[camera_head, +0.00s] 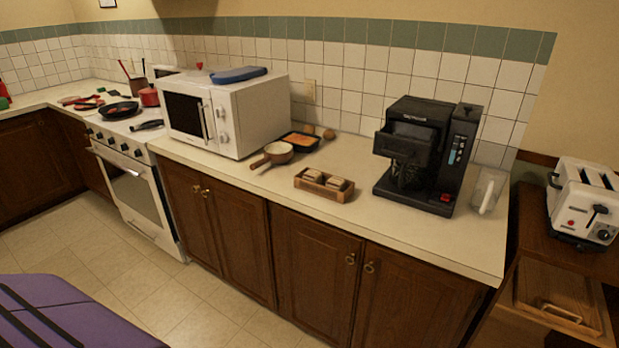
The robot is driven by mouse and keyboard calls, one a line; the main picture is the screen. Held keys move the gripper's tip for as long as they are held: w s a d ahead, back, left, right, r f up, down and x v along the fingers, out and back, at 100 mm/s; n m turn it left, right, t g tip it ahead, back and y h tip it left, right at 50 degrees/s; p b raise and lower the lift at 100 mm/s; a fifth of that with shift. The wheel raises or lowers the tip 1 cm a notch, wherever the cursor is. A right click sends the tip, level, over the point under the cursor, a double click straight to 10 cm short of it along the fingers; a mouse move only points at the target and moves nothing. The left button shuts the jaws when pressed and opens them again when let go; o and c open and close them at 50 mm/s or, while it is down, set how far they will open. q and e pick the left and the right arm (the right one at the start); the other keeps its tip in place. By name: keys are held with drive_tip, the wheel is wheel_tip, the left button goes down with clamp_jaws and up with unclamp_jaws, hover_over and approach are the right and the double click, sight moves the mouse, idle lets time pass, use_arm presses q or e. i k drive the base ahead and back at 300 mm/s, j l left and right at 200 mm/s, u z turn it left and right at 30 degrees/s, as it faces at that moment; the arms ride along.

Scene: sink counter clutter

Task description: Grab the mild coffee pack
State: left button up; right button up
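A small wooden box (348,196) sits on the counter between the microwave and the coffee machine. It holds small light-brown packs in two groups, a left pack group (313,175) and a right pack group (337,183). They may be coffee packs, but any labels are too small to read, so I cannot tell which is the mild one. Neither of my grippers is in view.
A black coffee machine (412,140) stands right of the box, with a clear pitcher (487,190) beside it. Left of the box are a small brown pan (278,152), a dark tray with orange food (300,140) and a white microwave (250,115). The counter front (410,225) is clear.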

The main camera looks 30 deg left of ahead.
sight(312, 175)
drive_tip(key=i+j, duration=0.1)
drive_tip(key=j, duration=0.55)
drive_tip(key=i+j, duration=0.15)
drive_tip(key=j, duration=0.45)
drive_tip(key=i+j+z, duration=0.1)
drive_tip(key=j, duration=0.55)
drive_tip(key=i+j, duration=0.1)
drive_tip(key=j, duration=0.5)
drive_tip(key=i+j, duration=0.1)
drive_tip(key=j, duration=0.55)
